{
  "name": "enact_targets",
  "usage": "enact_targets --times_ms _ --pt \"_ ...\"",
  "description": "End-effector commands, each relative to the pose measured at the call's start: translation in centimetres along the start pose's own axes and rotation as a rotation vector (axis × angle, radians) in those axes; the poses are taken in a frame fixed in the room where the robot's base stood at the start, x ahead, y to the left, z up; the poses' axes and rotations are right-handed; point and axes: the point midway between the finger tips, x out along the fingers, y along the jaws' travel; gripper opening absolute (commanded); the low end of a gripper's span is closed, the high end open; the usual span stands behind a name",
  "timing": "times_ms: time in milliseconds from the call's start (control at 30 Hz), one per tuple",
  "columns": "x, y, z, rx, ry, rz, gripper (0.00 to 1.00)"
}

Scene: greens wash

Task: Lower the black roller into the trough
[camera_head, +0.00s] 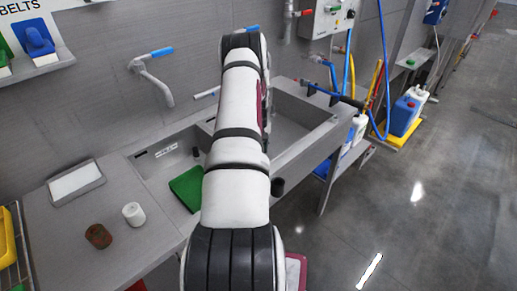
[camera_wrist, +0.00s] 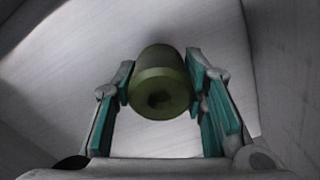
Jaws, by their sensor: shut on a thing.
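In the wrist view my gripper (camera_wrist: 160,88) is shut on a dark, olive-tinted cylinder, the black roller (camera_wrist: 158,80). Its round end with a dark centre hole faces the camera, and the teal finger pads are on either side. Pale grey metal-like surfaces lie behind it; I cannot tell its height above them. In the head view my arm reaches over the steel sink trough (camera_head: 308,122) and hides my gripper and part of the trough. A small dark cylinder (camera_head: 278,187) shows beside my arm at the sink's front; I cannot tell what it belongs to.
A green pad (camera_head: 187,187) lies in the left basin. A brown cylinder (camera_head: 98,236) and a white cylinder (camera_head: 133,214) stand on the left counter, near a white-topped tray (camera_head: 75,182). A tap (camera_head: 152,75) juts from the wall. Floor at right is open.

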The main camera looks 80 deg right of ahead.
Motion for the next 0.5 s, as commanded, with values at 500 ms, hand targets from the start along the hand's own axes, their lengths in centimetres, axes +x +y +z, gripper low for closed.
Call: enact_targets --times_ms 500 --pt "0.72 0.0 -0.03 0.0 0.001 0.0 0.1"
